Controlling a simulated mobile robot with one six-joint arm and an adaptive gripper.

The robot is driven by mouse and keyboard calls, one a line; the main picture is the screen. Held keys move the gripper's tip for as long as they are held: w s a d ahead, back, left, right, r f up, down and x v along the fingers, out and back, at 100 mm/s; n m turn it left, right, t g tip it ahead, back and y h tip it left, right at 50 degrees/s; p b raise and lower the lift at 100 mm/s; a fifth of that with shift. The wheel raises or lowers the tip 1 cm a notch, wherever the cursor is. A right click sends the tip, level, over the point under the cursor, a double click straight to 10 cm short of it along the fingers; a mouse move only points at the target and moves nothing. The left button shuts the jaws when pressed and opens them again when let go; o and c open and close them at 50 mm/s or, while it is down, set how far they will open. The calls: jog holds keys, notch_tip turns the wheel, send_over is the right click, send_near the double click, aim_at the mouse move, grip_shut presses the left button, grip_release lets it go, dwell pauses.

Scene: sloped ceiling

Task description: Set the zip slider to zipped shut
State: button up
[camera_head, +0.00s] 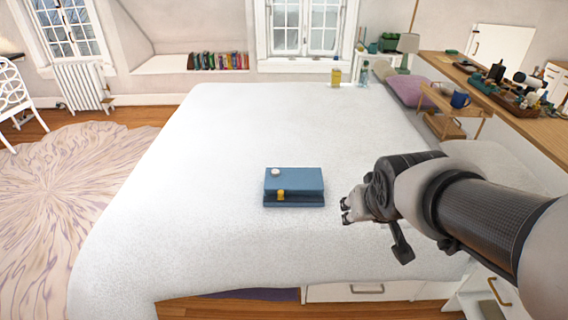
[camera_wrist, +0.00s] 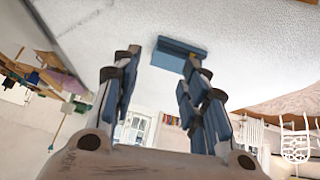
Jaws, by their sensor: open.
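A blue box-like case (camera_head: 293,183) lies on the white bed, near the middle of the head view. A small yellow zip slider (camera_head: 281,194) sits on its front face, left of the middle. A dark band runs along that front face. My gripper (camera_head: 345,210) is open and empty, a little to the right of the case and apart from it. In the wrist view the case (camera_wrist: 178,52) shows beyond the fingers of my gripper (camera_wrist: 157,58). The slider cannot be made out there.
A small round white item (camera_head: 275,171) lies on top of the case. The white bed (camera_head: 200,150) is clear around the case. A yellow container (camera_head: 336,77) and a bottle stand at the bed's far end. A cluttered wooden counter (camera_head: 500,90) runs along the right.

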jog(key=w+a+f+n+t+p, duration=0.1)
jog(key=w+f, duration=0.1)
jog(key=w, duration=0.5)
jog(key=w+f+t, duration=0.1)
jog(key=w+f, duration=0.2)
jog(key=w, duration=0.3)
jog(key=n+t+y+p, duration=0.2)
jog(key=n+t+y, duration=0.1)
jog(key=y, duration=0.3)
send_near(282, 193)
jog(key=b+x, duration=0.5)
jog(key=x, duration=0.2)
jog(key=shift+a+f+b, duration=0.1)
jog(key=shift+b, duration=0.25)
jog(key=shift+w+a+f, duration=0.1)
jog(key=shift+w+a, duration=0.1)
jog(key=shift+w, duration=0.35)
jog(key=shift+c, duration=0.5)
grip_shut()
